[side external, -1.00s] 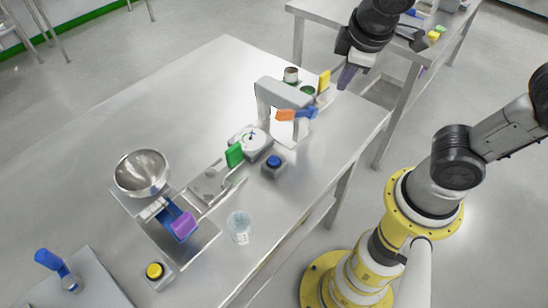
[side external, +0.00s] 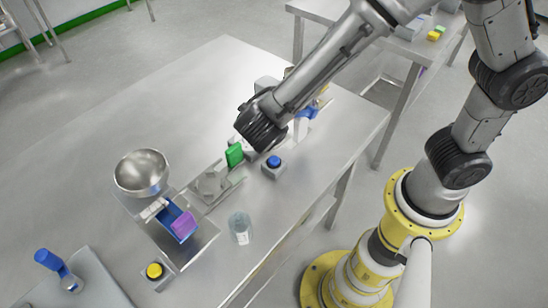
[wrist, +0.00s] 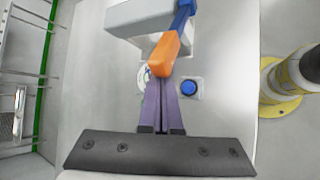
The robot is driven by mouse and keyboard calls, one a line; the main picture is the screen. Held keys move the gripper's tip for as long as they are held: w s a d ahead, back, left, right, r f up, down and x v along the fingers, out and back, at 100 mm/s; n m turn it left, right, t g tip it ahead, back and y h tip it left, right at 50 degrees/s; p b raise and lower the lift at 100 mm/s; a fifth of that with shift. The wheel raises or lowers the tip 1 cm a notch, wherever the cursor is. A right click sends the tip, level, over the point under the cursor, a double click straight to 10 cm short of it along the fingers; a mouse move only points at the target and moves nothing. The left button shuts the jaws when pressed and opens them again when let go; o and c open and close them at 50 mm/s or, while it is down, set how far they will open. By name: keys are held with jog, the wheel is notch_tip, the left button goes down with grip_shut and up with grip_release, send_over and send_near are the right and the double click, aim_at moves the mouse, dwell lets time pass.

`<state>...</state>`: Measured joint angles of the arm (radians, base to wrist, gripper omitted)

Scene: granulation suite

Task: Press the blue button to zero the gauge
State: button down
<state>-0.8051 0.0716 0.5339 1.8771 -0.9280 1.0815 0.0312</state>
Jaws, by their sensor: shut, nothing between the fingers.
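The blue button (side external: 273,162) sits on a small grey box on the steel table, right of the green block. It also shows in the wrist view (wrist: 189,87), just right of my fingertips. My gripper (wrist: 163,84) has two purple fingers closed together with nothing between them. The fingers point toward the table beside the button and look apart from it. The round gauge (wrist: 144,76) is mostly hidden behind the fingers and the orange part. In the side view my wrist hides the gauge and my fingers.
A green block (side external: 234,154), a clear beaker (side external: 240,228), a yellow button (side external: 154,270) and a metal bowl (side external: 142,172) stand on the table (side external: 90,130).

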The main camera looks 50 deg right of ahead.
aim_at(272, 164)
jog(key=shift+f, duration=0.1)
jog(key=shift+f, duration=4.3)
jog(key=shift+f, duration=0.1)
jog(key=shift+f, duration=0.3)
jog(key=shift+f, duration=0.5)
jog(key=shift+r, duration=0.95)
jog(key=shift+r, duration=2.5)
